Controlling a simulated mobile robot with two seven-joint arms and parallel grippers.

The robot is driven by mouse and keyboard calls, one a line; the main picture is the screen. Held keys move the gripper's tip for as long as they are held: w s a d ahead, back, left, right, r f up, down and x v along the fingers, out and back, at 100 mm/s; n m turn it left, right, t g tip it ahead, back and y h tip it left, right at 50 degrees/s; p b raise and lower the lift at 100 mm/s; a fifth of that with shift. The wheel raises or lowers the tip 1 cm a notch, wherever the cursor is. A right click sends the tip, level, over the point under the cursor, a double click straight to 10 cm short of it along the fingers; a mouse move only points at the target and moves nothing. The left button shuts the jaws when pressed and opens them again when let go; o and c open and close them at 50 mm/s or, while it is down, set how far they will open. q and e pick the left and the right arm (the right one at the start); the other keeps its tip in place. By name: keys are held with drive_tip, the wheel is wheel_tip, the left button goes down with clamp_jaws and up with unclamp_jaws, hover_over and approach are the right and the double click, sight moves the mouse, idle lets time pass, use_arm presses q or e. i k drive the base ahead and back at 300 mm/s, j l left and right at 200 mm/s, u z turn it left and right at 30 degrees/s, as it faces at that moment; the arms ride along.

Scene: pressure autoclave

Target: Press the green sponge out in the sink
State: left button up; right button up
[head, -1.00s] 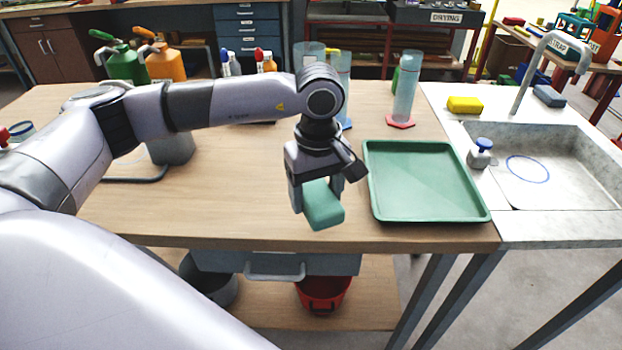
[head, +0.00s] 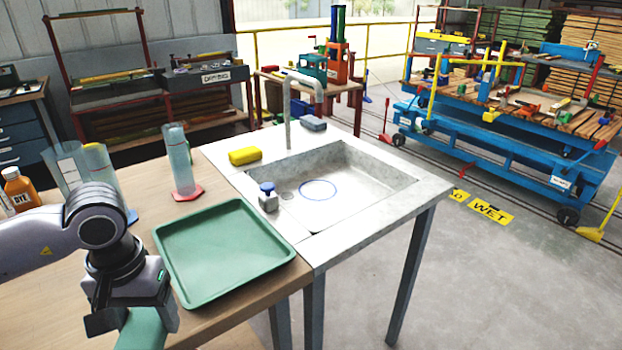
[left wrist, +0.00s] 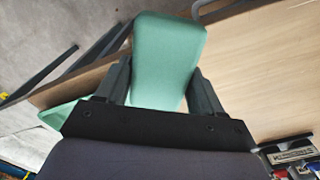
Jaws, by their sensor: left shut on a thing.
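My left gripper (head: 132,318) is shut on the green sponge (head: 142,334), at the lower left of the head view. The sponge is partly cut off by the frame's bottom edge. In the left wrist view the sponge (left wrist: 168,52) stands out between the two fingers of the gripper (left wrist: 160,88). The sink (head: 375,178) is to the right, beyond the green tray (head: 222,258). Its grey basin looks empty and has a blue ring (head: 318,190) marked on the floor. The sponge is well apart from the sink. My right gripper is not in view.
A small grey container with a blue top (head: 268,200) stands at the sink's left edge. A clear cylinder (head: 180,165) stands behind the tray.

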sight(317, 189)
drive_tip(key=i+l+z, duration=0.15)
drive_tip(key=i+l, duration=1.25)
drive_tip(key=l, duration=0.1)
